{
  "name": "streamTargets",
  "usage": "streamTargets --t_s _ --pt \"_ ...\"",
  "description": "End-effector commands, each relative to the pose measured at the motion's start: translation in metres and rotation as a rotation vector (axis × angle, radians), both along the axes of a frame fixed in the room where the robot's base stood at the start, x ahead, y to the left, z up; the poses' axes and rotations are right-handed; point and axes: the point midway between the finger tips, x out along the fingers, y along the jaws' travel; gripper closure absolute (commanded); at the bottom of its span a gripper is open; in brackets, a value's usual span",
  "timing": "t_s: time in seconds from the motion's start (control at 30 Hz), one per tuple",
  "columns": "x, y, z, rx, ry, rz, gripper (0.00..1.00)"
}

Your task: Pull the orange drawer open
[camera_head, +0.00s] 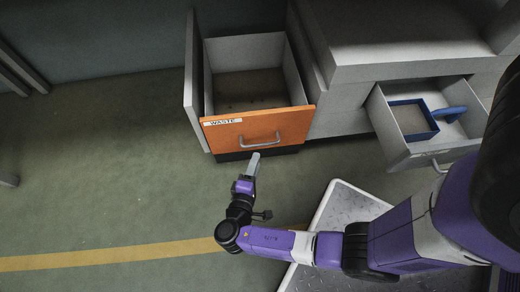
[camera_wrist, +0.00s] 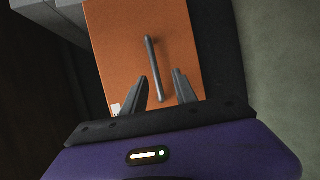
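The orange drawer (camera_head: 230,131) has a "WASTE" label (camera_head: 223,122) and a grey bar handle (camera_head: 262,141). It stands pulled out of the grey cabinet, and its box shows empty. In the wrist view the orange front (camera_wrist: 115,45) fills the middle, with the handle (camera_wrist: 153,65) running nearly upright. My gripper (camera_head: 254,160) is just in front of the drawer, below the handle in the head view. In the wrist view my gripper (camera_wrist: 155,80) has its two fingers apart, with the handle's lower end between them. I cannot tell whether a finger touches the handle.
A grey drawer (camera_head: 398,155) to the right is also open, with a blue-rimmed box (camera_head: 412,118) and a blue object (camera_head: 452,113) inside. A grey panel (camera_head: 191,85) stands at the orange drawer's left. Green floor (camera_head: 110,180) with a yellow stripe (camera_head: 100,257) is clear at left.

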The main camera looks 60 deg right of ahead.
Motion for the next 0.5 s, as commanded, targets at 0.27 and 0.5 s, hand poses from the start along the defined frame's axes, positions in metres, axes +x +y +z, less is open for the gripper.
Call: streamTargets --t_s 0.27,0.5 --pt "0.011 -0.023 0.000 -0.053 -0.015 -0.018 0.66" --pt "0.020 -0.058 -0.007 -0.051 -0.013 -0.017 0.66"
